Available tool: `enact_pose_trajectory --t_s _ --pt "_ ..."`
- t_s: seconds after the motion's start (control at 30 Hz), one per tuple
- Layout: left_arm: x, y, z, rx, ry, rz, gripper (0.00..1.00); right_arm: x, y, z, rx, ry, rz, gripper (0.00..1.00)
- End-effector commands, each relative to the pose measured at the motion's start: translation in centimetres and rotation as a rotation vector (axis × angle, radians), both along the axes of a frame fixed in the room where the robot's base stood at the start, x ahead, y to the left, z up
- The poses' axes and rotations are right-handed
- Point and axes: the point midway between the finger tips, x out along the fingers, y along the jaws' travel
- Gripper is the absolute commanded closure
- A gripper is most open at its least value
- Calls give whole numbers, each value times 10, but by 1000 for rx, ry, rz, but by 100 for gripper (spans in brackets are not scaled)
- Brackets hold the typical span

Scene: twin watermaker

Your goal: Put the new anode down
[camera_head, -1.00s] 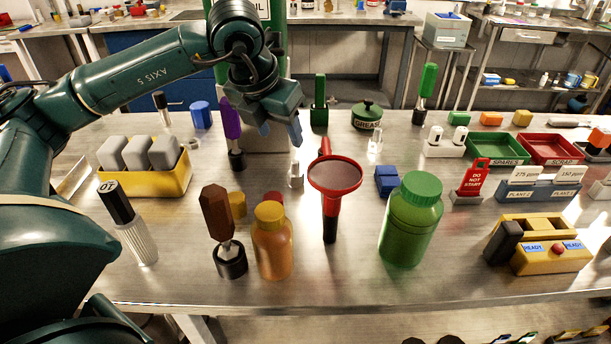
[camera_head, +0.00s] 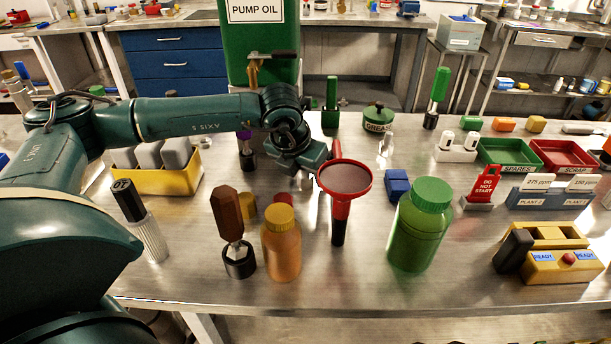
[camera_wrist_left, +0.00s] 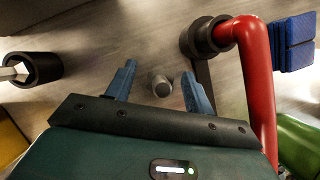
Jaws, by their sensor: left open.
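A small grey cylinder (camera_wrist_left: 161,86), which may be the anode, stands on the steel bench in the left wrist view. It lies between the two blue fingers of my left gripper (camera_wrist_left: 158,72), with a gap on both sides. My left gripper is open and empty. My right gripper is not in view.
A black cup holder (camera_wrist_left: 38,68) is on the other side. An orange bottle (camera_head: 281,245), a green bottle (camera_head: 420,230) and a blue block (camera_head: 397,184) stand nearby. A yellow bin (camera_head: 185,180) is left.

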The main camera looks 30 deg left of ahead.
Motion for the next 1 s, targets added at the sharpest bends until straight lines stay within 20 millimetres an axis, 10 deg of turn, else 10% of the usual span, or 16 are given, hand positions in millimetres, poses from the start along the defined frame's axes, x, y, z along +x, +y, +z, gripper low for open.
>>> enact_pose_trajectory --t_s 0.23,1.0 --pt "1 0 -2 0 0 0 47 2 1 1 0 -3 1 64" --pt "1 0 -1 0 -1 0 100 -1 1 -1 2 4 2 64"
